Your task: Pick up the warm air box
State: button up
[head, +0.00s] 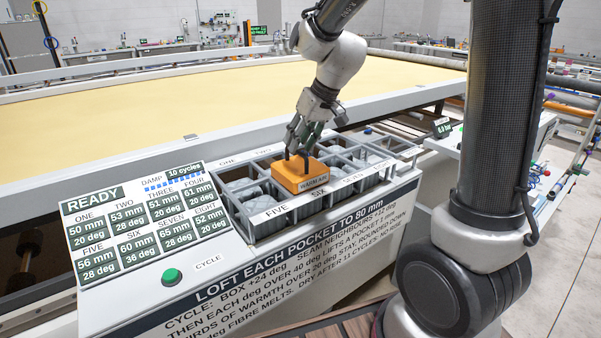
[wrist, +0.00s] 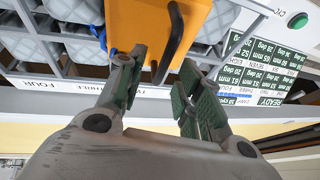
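The warm air box (head: 300,178) is orange, with a "WARM AIR" label on its front and a black handle on top. It sits on the grey pocket rack (head: 255,231), behind the SIX label. It also shows in the wrist view (wrist: 138,22), where its black handle (wrist: 173,38) stands out towards me. My gripper (head: 297,152) is right above the box, pointing down. In the wrist view my gripper (wrist: 158,85) is open, its two green-padded fingers apart with the handle's end between them. I cannot tell whether either finger touches the handle.
Grey quilted pockets (head: 365,155) fill the rack around the box. A wide yellow quilt bed (head: 190,100) lies behind.

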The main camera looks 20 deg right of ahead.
aim_at(300, 165)
jog(key=x, duration=0.4)
jog(key=shift+s+a, duration=0.1)
jog(key=shift+s, duration=0.05)
grip_shut()
